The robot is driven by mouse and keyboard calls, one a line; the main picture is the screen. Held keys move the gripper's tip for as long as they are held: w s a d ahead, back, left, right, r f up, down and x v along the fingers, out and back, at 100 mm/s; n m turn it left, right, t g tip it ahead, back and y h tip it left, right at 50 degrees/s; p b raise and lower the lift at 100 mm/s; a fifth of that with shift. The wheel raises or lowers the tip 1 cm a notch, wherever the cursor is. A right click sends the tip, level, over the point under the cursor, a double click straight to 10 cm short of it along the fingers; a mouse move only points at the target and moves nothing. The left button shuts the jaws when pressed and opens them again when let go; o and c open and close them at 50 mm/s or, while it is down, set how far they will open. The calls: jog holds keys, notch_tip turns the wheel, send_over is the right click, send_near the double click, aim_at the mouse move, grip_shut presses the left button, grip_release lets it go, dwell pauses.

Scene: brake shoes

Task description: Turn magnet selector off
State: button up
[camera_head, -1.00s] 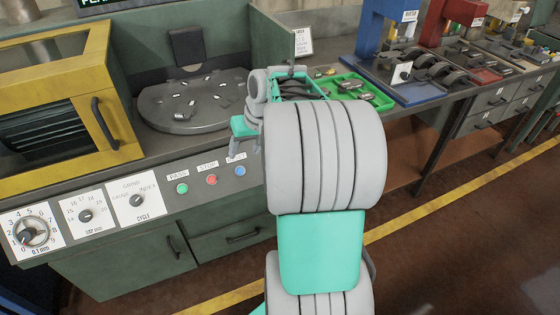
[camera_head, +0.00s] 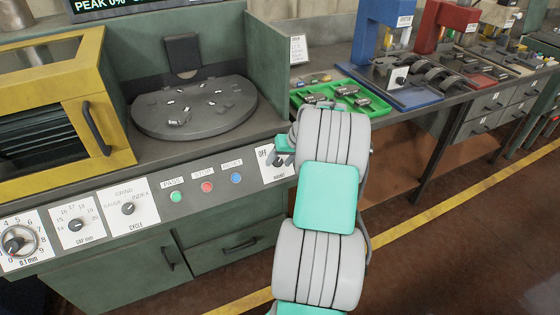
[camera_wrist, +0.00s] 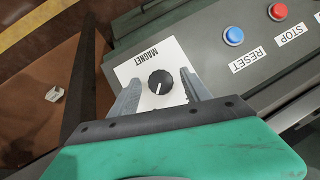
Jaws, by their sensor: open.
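The magnet selector (camera_wrist: 160,82) is a round black knob with a white pointer line on a white plate (camera_wrist: 133,68) lettered MAGNET, in the wrist view. My gripper (camera_wrist: 160,92) is open, with one grey finger on each side of the knob. I cannot tell whether the fingers touch it. In the head view the selector's plate (camera_head: 264,155) shows the word OFF at its upper left. My gripper (camera_head: 282,158) and arm cover much of the plate and knob there.
Blue (camera_head: 236,178), red (camera_head: 207,187) and green (camera_head: 176,197) buttons sit left of the selector on the panel. Behind is a round grey table (camera_head: 195,120) with small parts. A green tray (camera_head: 318,92) holds metal parts. A yellow-framed door (camera_head: 110,130) stands at left.

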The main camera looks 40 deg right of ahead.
jog(key=shift+c, duration=0.4)
grip_shut()
jog(key=shift+b, duration=0.5)
jog(key=n+h+b, duration=0.1)
jog(key=b, duration=0.1)
jog(key=n+h+b, duration=0.1)
jog(key=n+b, duration=0.1)
jog(key=shift+w+a+f+g, duration=0.15)
jog(key=shift+a+g, duration=0.05)
jog(key=shift+g, duration=0.2)
jog(key=n+h+b, duration=0.2)
jog(key=n+b, duration=0.1)
jog(key=b, duration=0.1)
jog(key=shift+a+g, duration=0.15)
jog(key=shift+g, duration=0.15)
jog(key=n+h+b, duration=0.1)
jog(key=n+h, duration=0.1)
jog(key=n, duration=0.1)
jog(key=shift+a+n+h, duration=0.15)
jog(key=shift+n+h, duration=0.25)
jog(key=n+t+h, duration=0.1)
jog(key=n+h, duration=0.1)
jog(key=n, duration=0.2)
jog(key=shift+a+b, duration=0.1)
jog(key=shift+b, duration=0.3)
jog(key=shift+h, duration=0.3)
